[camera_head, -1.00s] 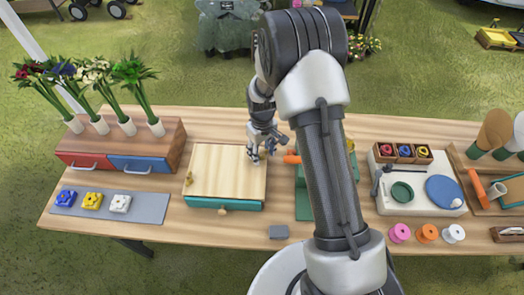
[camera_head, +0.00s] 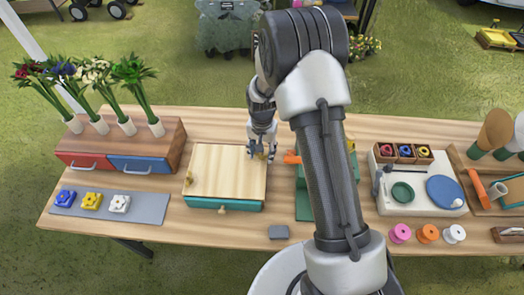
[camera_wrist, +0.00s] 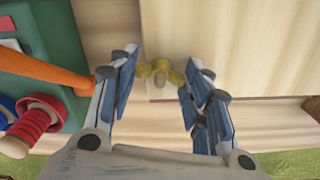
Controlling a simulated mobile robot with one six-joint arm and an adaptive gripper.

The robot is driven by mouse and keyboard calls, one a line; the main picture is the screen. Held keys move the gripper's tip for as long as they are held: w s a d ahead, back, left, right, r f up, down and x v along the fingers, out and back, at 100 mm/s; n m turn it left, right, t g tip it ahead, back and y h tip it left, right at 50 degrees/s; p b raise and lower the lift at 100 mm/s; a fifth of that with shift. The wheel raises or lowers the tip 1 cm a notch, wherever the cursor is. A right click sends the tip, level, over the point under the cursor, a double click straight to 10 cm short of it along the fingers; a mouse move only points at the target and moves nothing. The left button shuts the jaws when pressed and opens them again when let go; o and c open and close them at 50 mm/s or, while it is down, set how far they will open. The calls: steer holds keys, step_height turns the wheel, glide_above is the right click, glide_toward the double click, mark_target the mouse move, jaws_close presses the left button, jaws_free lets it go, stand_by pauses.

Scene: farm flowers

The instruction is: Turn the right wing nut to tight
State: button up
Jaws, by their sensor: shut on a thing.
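The flower press has a pale wooden top board (camera_head: 225,170) over a teal base and stands on the table left of centre. The brass right wing nut (camera_wrist: 158,73) is at the board's edge in the wrist view. My gripper (camera_wrist: 160,75) has its blue-grey fingers on either side of it and is shut on it. In the head view my gripper (camera_head: 262,154) is low at the board's right edge and mostly hides this nut. The brass left wing nut (camera_head: 188,179) is at the board's left edge.
Right beside the press is a green stand with an orange handle (camera_head: 292,157), close to my fingers. A red spool (camera_wrist: 35,118) shows at the wrist view's left. A red and blue drawer box (camera_head: 125,145) with flower vases is at left. A grey block (camera_head: 278,232) lies in front.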

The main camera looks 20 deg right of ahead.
steer(key=m, duration=1.1)
steer(key=shift+m, duration=1.9)
steer(key=shift+c, duration=0.2)
steer(key=o, duration=1.1)
steer(key=shift+r, duration=0.1)
